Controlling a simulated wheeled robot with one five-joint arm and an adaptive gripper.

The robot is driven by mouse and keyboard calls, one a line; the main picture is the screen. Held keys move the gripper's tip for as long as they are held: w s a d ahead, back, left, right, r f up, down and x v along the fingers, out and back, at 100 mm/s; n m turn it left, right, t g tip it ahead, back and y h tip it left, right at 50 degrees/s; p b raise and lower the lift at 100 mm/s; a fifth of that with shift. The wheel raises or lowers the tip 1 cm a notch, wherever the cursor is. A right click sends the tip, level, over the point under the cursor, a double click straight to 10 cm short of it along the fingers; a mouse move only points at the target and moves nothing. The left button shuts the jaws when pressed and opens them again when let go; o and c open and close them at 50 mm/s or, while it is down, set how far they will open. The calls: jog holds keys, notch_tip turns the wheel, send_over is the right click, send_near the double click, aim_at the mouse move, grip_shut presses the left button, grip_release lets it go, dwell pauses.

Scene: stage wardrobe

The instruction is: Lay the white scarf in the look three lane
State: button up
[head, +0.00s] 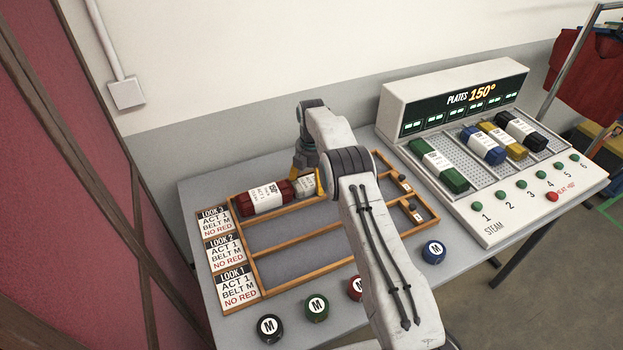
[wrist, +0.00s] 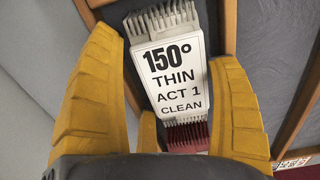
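The white scarf (head: 307,186), a short roll with a white tag, lies in the look three lane of the wooden rack (head: 262,286), just right of a red roll (head: 264,197). In the wrist view the white scarf (wrist: 168,25) shows fringed ends and a tag reading 150°, thin, act 1, clean. My gripper (head: 305,172) is low over the scarf. In the wrist view its yellow fingers (wrist: 165,60) stand apart on either side of the scarf, with a gap at the left. The red fringe (wrist: 187,137) shows close below the scarf. My arm hides part of the lanes.
Look cards (head: 226,255) stand at the rack's left end. The look two and look one lanes look empty where visible. Black, green, red and blue M discs (head: 317,307) line the front. A steam press (head: 455,105) with several coloured rolls stands at right.

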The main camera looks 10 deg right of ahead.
jog(key=shift+o, duration=0.7)
notch_tip(320, 180, up, 13)
jog(key=p, duration=0.2)
notch_tip(320, 180, up, 12)
jog(key=m+t, duration=0.1)
jog(key=m, duration=0.4)
send_over(312, 178)
jog(key=s, duration=0.5)
jog(key=s+r+m+t, duration=0.1)
jog(key=s+r+m, duration=0.4)
jog(key=s+r, duration=0.4)
jog(key=s+f+m, duration=0.2)
jog(key=s+m, duration=0.1)
jog(key=s, duration=0.6)
jog(key=s+f+m+t, duration=0.1)
jog(key=s+f+m, duration=0.1)
jog(key=s, duration=0.8)
jog(key=s+f+m+t, duration=0.1)
jog(key=s+f+m, duration=0.1)
jog(key=s+m, duration=0.3)
jog(key=s, duration=0.4)
jog(key=shift+s, duration=0.2)
